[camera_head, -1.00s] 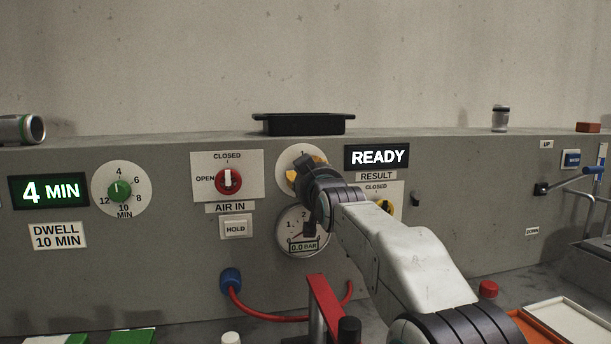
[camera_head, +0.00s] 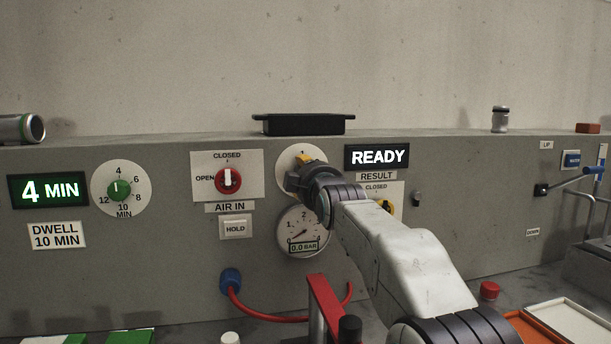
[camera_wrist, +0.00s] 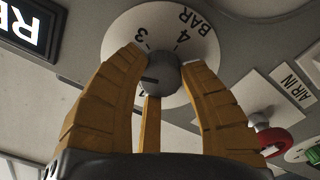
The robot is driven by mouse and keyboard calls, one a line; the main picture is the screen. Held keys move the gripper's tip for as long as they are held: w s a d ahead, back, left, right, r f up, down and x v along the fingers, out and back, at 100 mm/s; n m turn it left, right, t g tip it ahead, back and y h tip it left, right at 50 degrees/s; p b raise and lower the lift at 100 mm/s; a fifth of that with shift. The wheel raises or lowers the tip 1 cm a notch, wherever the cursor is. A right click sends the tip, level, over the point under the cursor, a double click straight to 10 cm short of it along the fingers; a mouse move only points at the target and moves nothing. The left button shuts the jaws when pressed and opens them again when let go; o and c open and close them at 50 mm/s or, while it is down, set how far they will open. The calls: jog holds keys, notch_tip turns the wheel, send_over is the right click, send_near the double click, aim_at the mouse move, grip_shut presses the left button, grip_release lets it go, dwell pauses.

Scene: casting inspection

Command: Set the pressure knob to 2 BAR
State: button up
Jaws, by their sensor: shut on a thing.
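The pressure knob (camera_wrist: 158,77) is a grey round knob on a white dial plate (camera_wrist: 165,16), seen upside down in the wrist view with 3, 4 and BAR readable. A dark line on the knob points to the picture's left; the left finger hides the dial marks there. My gripper (camera_wrist: 160,72) has its yellow fingers closed on both sides of the knob. In the head view my gripper (camera_head: 302,166) covers the knob and part of its plate (camera_head: 289,155). The gauge (camera_head: 289,224) below reads 0.0 BAR.
The red AIR IN knob (camera_head: 228,181) is left of the dial, with a HOLD button (camera_head: 236,228) below it. A black tray (camera_head: 304,125) sits on the ledge above.

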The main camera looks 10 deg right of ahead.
jog(key=shift+f+n, duration=0.25)
jog(key=shift+n, duration=0.85)
jog(key=o, duration=1)
jog(key=shift+w+d, duration=0.1)
jog(key=shift+w, duration=0.05)
jog(key=shift+o, duration=1.1)
jog(key=shift+r, duration=0.15)
jog(key=s, duration=1.2)
